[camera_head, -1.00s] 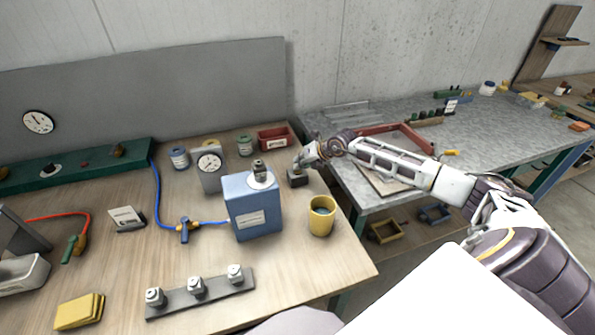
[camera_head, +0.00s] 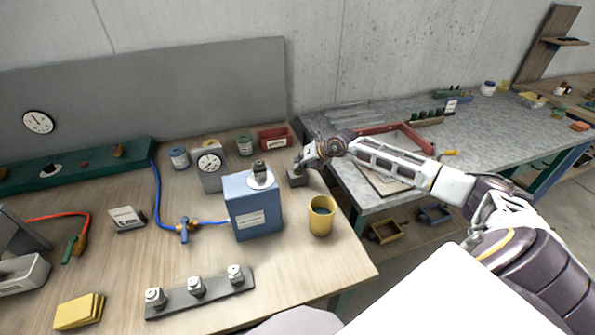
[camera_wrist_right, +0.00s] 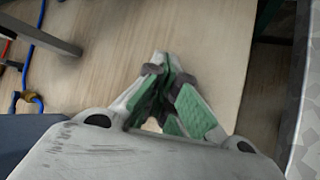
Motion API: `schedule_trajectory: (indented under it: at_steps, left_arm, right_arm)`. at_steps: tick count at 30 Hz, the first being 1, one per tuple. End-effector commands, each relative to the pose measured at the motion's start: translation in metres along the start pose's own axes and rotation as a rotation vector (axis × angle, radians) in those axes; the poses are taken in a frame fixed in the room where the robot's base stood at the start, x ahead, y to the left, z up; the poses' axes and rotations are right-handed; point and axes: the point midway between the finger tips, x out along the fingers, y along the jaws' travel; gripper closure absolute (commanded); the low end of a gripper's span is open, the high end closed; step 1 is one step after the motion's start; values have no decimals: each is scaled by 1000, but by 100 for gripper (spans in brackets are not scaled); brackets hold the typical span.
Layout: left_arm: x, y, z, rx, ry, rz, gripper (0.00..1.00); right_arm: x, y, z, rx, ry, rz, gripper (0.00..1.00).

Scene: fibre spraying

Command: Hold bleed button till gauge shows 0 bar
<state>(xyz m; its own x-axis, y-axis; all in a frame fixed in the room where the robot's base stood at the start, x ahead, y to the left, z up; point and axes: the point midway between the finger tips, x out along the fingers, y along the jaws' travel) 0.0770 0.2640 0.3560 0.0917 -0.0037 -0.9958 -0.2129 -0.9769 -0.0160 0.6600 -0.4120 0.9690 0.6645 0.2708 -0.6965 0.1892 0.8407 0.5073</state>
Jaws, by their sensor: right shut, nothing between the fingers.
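In the right wrist view the fingers (camera_wrist_right: 161,68) are together with nothing held; the block does not show there. A grey gauge block (camera_head: 210,163) with a white dial stands behind the blue box. A round white wall dial (camera_head: 38,122) is at far left. Their needles are too small to read. My left gripper is not in view.
A blue hose with a valve (camera_head: 184,230) runs to the blue box. A red bin (camera_head: 274,138) is behind. A grey strip with square knobs (camera_head: 200,295) lies in front.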

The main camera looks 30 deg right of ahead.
Motion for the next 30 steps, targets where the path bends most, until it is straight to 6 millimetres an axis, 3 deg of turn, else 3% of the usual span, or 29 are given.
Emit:
schedule_trajectory:
  at_steps: [30]
  left_arm:
    - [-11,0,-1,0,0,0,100]
  right_arm:
    - [-12,9,9,0,0,0,100]
